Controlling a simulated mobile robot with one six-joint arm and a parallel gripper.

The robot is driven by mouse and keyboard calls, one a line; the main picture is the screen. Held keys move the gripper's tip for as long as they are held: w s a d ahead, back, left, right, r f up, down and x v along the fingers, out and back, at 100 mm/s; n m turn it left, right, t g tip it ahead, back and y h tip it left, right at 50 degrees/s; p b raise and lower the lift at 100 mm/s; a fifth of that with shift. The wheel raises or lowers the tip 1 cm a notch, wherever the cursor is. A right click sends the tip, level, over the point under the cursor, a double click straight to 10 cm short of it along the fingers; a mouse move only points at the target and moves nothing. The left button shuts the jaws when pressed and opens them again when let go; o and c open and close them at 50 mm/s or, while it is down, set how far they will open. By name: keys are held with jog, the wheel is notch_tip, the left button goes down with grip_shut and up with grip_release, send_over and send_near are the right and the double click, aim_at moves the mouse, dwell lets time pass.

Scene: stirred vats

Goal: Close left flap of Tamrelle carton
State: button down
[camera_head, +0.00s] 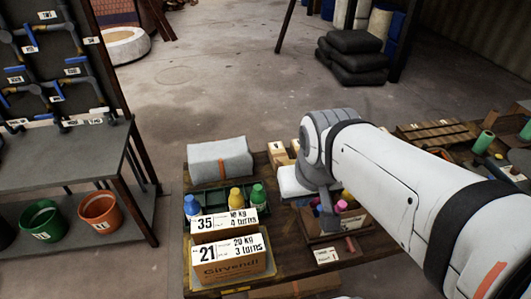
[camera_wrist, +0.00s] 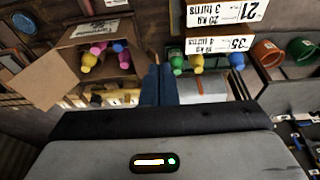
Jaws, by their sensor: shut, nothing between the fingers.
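An open cardboard carton (camera_wrist: 72,48) holds several pink, yellow and blue bottles at the upper left of the wrist view. Its printing is too small to read, so I cannot confirm the name Tamrelle. A broad brown flap (camera_wrist: 30,78) stands out open on its left side there. In the head view, the carton (camera_head: 350,222) is partly hidden behind my arm. My gripper (camera_wrist: 159,70) is shut and empty, its blue fingers just right of the carton in the wrist view. I cannot tell whether they touch it. The wrist view looks upside down against the head view.
A green crate (camera_head: 192,207) with several coloured bottles stands behind cards marked 35 and 21 (camera_head: 205,253) and a Girvendi box (camera_head: 232,274). A grey wrapped bundle (camera_head: 220,160) lies behind. Green (camera_head: 42,222) and orange (camera_head: 100,212) buckets sit on the left shelf. Open floor lies beyond.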

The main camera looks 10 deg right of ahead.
jog(key=shift+a, duration=0.1)
jog(key=w+a+f+n+g+h+b, duration=0.2)
jog(key=w+a+f+n+h+b, duration=0.3)
jog(key=n+b, duration=0.55)
jog(key=w+a+f+n+g+h+b, duration=0.1)
jog(key=w+a+f+n+h+b, duration=0.5)
jog(key=b, duration=0.8)
jog(key=s+d+f+n+y+b, duration=0.1)
jog(key=s+d+f+b, duration=0.1)
jog(key=d, duration=0.7)
jog(key=shift+s+d+f+b, duration=0.2)
jog(key=shift+d+f+b, duration=0.05)
jog(key=shift+f+b, duration=0.2)
jog(key=shift+d+n, duration=0.1)
jog(key=shift+n, duration=0.15)
jog(key=shift+r, duration=0.1)
